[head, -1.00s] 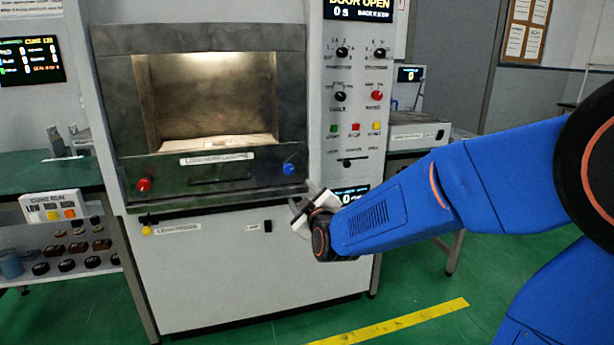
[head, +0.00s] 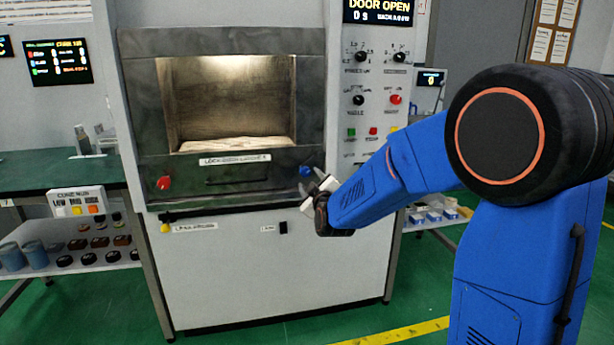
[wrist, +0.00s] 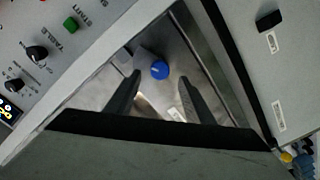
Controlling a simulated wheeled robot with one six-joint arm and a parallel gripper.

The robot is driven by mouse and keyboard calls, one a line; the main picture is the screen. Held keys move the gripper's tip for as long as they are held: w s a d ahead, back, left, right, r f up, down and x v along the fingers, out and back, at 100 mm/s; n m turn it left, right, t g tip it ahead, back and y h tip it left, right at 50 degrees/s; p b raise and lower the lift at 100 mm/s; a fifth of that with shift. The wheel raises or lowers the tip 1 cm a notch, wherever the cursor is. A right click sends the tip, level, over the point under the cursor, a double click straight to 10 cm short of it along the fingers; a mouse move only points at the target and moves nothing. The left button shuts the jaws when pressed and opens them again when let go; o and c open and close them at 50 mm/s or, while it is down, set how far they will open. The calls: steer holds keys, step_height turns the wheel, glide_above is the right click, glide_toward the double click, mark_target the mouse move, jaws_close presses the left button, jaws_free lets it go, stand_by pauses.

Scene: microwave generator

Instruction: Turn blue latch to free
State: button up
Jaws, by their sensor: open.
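The blue latch (head: 305,171) is a small round knob at the right end of the dark metal front panel below the open chamber. In the wrist view the blue latch (wrist: 160,69) shows between and just beyond the fingertips. My gripper (head: 318,181) is in front of the panel's right end, close to the latch. In the wrist view my gripper (wrist: 158,80) is open, one finger on each side of the latch, with nothing held. I cannot tell whether a finger touches the latch.
A red knob (head: 163,183) sits at the panel's left end, with a dark handle (head: 238,180) between. A control column with knobs and buttons (head: 373,132) stands right of the chamber. A yellow knob (head: 166,228) is below. A green-topped bench (head: 50,172) stands at left.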

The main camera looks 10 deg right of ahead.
mark_target(306, 173)
steer(key=shift+w, duration=2.9)
steer(key=c, duration=1)
